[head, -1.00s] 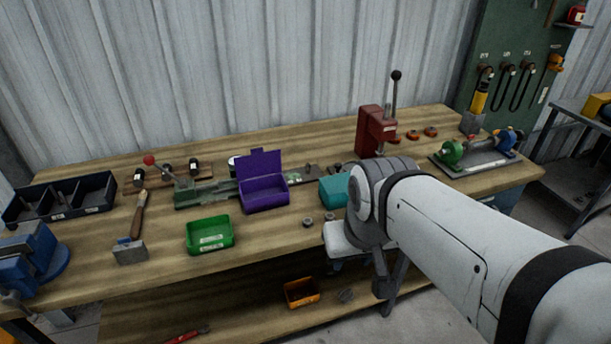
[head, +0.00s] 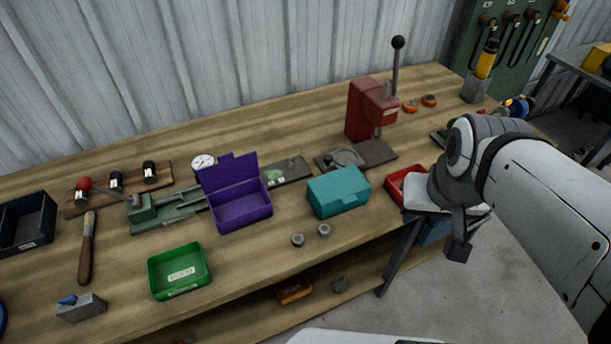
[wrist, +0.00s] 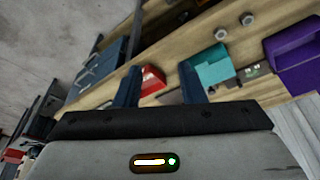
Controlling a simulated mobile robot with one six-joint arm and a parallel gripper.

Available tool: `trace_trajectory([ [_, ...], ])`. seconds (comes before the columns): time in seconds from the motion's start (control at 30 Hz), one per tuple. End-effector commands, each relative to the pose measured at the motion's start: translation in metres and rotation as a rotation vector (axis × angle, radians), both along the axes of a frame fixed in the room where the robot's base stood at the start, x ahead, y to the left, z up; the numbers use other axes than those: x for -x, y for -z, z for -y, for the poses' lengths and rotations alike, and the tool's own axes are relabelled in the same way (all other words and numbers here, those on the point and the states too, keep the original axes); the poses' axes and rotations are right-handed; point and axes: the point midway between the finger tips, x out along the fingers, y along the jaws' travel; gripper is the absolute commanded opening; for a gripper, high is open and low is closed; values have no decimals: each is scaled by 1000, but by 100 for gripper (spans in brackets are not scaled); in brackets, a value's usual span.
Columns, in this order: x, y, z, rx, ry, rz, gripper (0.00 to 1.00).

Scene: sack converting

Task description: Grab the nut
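Two small grey nuts lie on the wooden bench in the head view, a left nut (head: 298,240) and a right nut (head: 324,230), in front of the teal box. I cannot tell which one the task means. In the wrist view both lie toward the upper right, one nut (wrist: 221,34) and another nut (wrist: 247,19). My gripper (wrist: 160,80) is open, its two dark fingers apart with nothing held between them. It is clear of the nuts. In the head view my arm is at the right, and the fingertips cannot be made out there.
A teal box (head: 338,196), an open purple box (head: 240,208), a green bin (head: 179,272) and a red bin (head: 398,188) stand on the bench. A red press (head: 366,112) rises behind. Bare wood (head: 255,262) lies between the green bin and the nuts.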

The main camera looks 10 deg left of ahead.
Motion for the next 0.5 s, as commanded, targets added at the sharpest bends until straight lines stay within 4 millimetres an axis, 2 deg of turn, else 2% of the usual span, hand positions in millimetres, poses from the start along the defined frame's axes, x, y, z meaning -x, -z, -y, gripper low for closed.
trace_trajectory([
  [0.03, 0, 0, 0, 0, 0, 0, 37],
  [0.17, -4, 4, -4, -1, -14, -10, 48],
  [0.23, -12, 10, -13, -2, -38, -25, 53],
  [0.3, -24, 20, -19, -6, -84, -49, 53],
  [0.37, -37, 33, -35, -6, -126, -77, 53],
  [0.5, -65, 69, -91, 5, -244, -148, 53],
])
